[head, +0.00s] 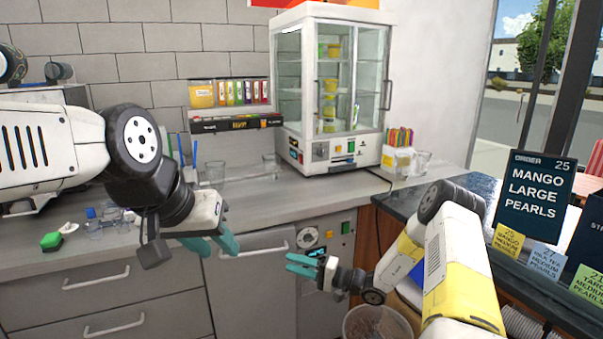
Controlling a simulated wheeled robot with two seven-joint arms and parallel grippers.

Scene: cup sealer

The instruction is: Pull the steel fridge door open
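The steel fridge door (247,300) is the flat grey panel under the counter, with a pale bar handle (262,251) along its top. It looks shut. My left gripper (222,250) hangs at the counter's front edge, above and left of the handle, with its teal fingers apart and nothing between them. It overlaps the door's upper left corner in the picture. My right gripper (289,264) is right of the handle, fingers pointing left with a small gap and nothing seen between them. I cannot tell whether either gripper touches the door.
Drawers (110,300) lie left of the door. A control panel (325,245) with a dial and a green button is to its right. A bin (376,325) stands below my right arm. A glass cabinet (330,85) and clear cups (212,173) stand on the counter.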

